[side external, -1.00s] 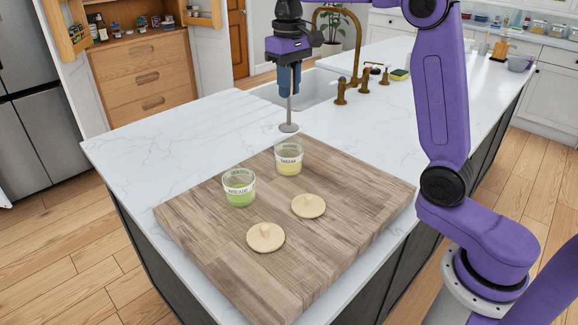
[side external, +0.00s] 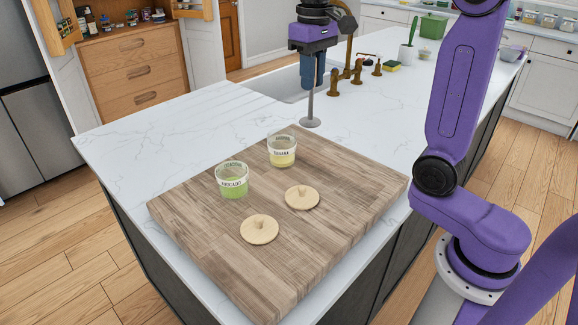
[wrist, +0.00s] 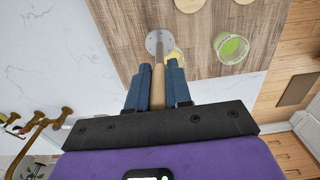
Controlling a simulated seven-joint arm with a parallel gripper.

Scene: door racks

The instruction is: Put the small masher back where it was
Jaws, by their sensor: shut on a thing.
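The small masher (side external: 310,112) hangs upright with its round grey metal head down. My gripper (side external: 311,82) is shut on its handle, above the counter just behind the cutting board's far corner. In the wrist view the wooden handle (wrist: 158,85) sits between my blue fingers (wrist: 158,88), and the disc head (wrist: 160,42) points away from me. The banana cup (side external: 282,152) with yellow mash and the avocado cup (side external: 232,180) with green mash stand on the board. In the wrist view the masher's head partly hides the yellow cup.
The wooden cutting board (side external: 205,255) also carries two round wooden lids (side external: 302,198) (side external: 259,230). Behind are the sink (side external: 275,85) and brass taps (side external: 333,83). A green container (side external: 433,27) and a white holder with a green-handled tool (side external: 405,51) stand farther back. The counter left of the board is clear.

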